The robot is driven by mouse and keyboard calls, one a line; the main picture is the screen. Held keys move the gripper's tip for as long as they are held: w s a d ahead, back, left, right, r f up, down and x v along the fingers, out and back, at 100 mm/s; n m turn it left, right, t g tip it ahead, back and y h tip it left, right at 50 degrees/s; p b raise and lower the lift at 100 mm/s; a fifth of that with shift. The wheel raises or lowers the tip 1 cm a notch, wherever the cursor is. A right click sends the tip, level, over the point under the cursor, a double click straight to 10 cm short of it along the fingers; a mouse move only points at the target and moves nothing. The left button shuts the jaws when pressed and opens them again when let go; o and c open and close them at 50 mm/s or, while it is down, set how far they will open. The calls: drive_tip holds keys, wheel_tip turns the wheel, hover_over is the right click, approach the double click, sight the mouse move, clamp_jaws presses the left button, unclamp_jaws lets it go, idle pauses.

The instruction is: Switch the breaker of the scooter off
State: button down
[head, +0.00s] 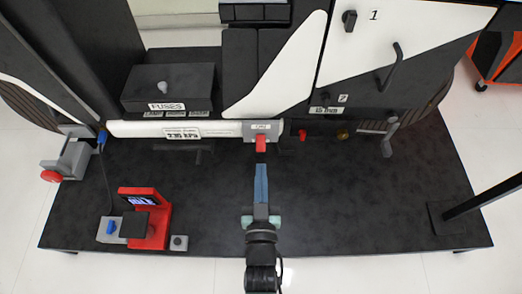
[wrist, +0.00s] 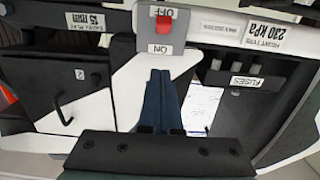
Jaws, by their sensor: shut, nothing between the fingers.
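The breaker is a pale box with a red lever (head: 261,143) on the scooter (head: 200,130), at the middle of its side in the head view. In the wrist view the red lever (wrist: 164,25) stands between the upside-down labels OFF above and ON below, closer to OFF. Whether it is switched on or off I cannot tell for sure. My gripper (head: 261,168) is shut and empty, its blue-grey fingers pointing at the breaker. In the wrist view the fingertips (wrist: 160,75) are just below the ON label, seemingly apart from the lever.
A black fuse box (head: 168,88) is left of the breaker. A small red knob (head: 303,135) and a handle (head: 388,130) are to its right. A red device with a screen (head: 150,215) and a red button box (head: 65,160) are at left. The dark table (head: 350,210) is mostly clear at right.

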drive_tip(key=s, duration=0.3)
drive_tip(key=shift+s+f+p, duration=0.3)
drive_tip(key=shift+s+f, duration=0.05)
drive_tip(key=shift+s, duration=0.05)
drive_tip(key=w+r+t+p, duration=0.15)
drive_tip(key=w+r, duration=0.25)
drive_tip(key=r, duration=0.8)
drive_tip(key=w+r+t+b, duration=0.15)
drive_tip(key=w+r, duration=0.35)
drive_tip(key=r, duration=0.8)
drive_tip(key=w+r+t+p, duration=0.2)
drive_tip(key=w+r, duration=0.2)
drive_tip(key=r, duration=0.8)
drive_tip(key=s+r+t, duration=0.2)
drive_tip(key=s+r, duration=0.3)
drive_tip(key=r, duration=0.5)
drive_tip(key=s+r+t, duration=0.1)
drive_tip(key=s+r, duration=0.3)
drive_tip(key=r, duration=0.6)
drive_tip(key=s+r+t, duration=0.2)
drive_tip(key=s+r, duration=0.3)
drive_tip(key=r, duration=0.6)
wheel_tip(320, 180, up, 38)
drive_tip(key=p, duration=3.8)
drive_tip(key=shift+g+p, duration=0.3)
drive_tip(key=shift+p, duration=0.1)
